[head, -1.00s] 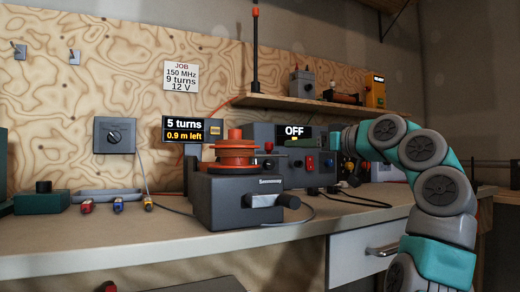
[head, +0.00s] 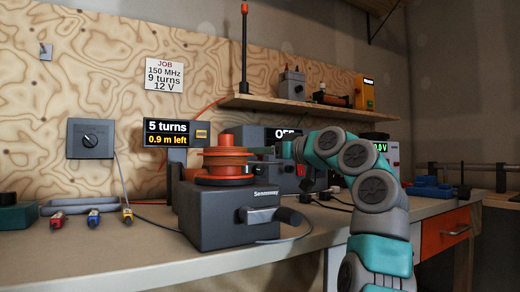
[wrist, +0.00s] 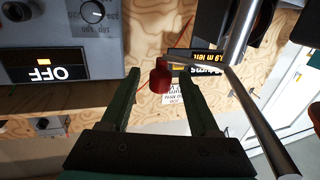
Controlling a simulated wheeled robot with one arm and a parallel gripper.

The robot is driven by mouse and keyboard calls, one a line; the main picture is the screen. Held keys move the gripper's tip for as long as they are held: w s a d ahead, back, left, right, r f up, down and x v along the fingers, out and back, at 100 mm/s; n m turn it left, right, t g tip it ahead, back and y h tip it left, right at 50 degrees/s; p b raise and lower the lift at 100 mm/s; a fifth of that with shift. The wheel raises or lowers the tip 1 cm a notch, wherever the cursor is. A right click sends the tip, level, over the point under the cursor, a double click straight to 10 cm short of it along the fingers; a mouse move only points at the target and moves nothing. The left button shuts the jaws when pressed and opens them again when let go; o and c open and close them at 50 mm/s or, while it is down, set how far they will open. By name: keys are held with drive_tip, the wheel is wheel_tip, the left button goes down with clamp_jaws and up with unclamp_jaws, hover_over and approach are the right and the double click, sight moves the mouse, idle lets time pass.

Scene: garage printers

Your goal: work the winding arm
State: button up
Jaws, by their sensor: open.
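The dark grey winder (head: 225,215) stands on the bench with an orange spool (head: 228,162) on top. I cannot tell for sure which part is the winding arm. The display (head: 170,132) behind reads 5 turns, 0.9 m left. My gripper (head: 280,150) reaches in just right of the spool. In the wrist view my gripper (wrist: 157,100) is open and empty. A red knob-like piece (wrist: 160,77) shows beyond and between its fingers, with a shiny rod (wrist: 245,35) to the right.
A power unit reading OFF (head: 284,133) stands behind my arm. A shelf (head: 290,107) hangs above. The job sheet (head: 165,74) reads 150 MHz, 9 turns, 12 V. The front bench strip (head: 130,262) is clear.

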drive_tip(key=shift+w+a, duration=0.25)
drive_tip(key=shift+a, duration=0.1)
drive_tip(key=shift+c, duration=0.3)
clamp_jaws()
idle(1.0)
